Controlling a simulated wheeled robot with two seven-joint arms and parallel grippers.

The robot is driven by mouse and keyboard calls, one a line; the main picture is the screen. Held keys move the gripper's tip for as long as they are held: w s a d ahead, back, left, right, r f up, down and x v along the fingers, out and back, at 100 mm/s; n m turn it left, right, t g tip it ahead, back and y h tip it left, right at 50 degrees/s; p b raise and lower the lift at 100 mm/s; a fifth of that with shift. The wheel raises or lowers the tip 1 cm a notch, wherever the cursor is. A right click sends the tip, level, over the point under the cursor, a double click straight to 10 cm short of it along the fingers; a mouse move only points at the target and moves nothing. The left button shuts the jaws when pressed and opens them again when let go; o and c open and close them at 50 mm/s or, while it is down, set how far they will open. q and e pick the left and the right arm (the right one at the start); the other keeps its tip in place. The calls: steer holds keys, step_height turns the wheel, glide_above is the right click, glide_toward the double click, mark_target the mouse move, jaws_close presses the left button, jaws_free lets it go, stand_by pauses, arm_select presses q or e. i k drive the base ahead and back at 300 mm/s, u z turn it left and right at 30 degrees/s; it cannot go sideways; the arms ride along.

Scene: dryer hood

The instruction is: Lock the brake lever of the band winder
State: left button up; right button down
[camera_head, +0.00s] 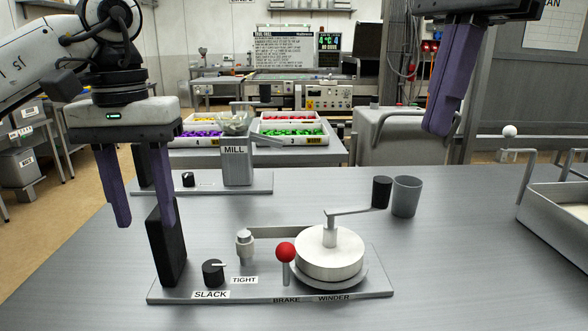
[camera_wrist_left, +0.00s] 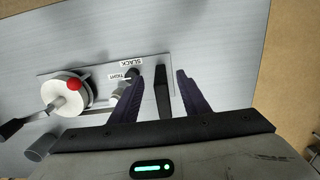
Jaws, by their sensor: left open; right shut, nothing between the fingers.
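The band winder has a grey base plate (camera_head: 225,287) on the table, with a white drum (camera_head: 330,255) and a crank with a black handle (camera_head: 382,192). The brake lever has a red ball knob (camera_head: 286,252) on a short upright stem in front of the drum, by the BRAKE label; the knob also shows in the left wrist view (camera_wrist_left: 75,85). My left gripper (camera_head: 146,222) is open and empty. It hangs over the left end of the base near a black upright block (camera_head: 166,245), left of the lever. My right gripper (camera_head: 437,130) is shut and empty, raised at the upper right.
A black dial (camera_head: 213,272) with SLACK and TIGHT labels and a light peg (camera_head: 245,246) stand between the block and the lever. A MILL unit (camera_head: 237,160) stands behind. A metal tray (camera_head: 560,225) is at right.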

mark_target(285, 252)
steer(key=k, duration=1.8)
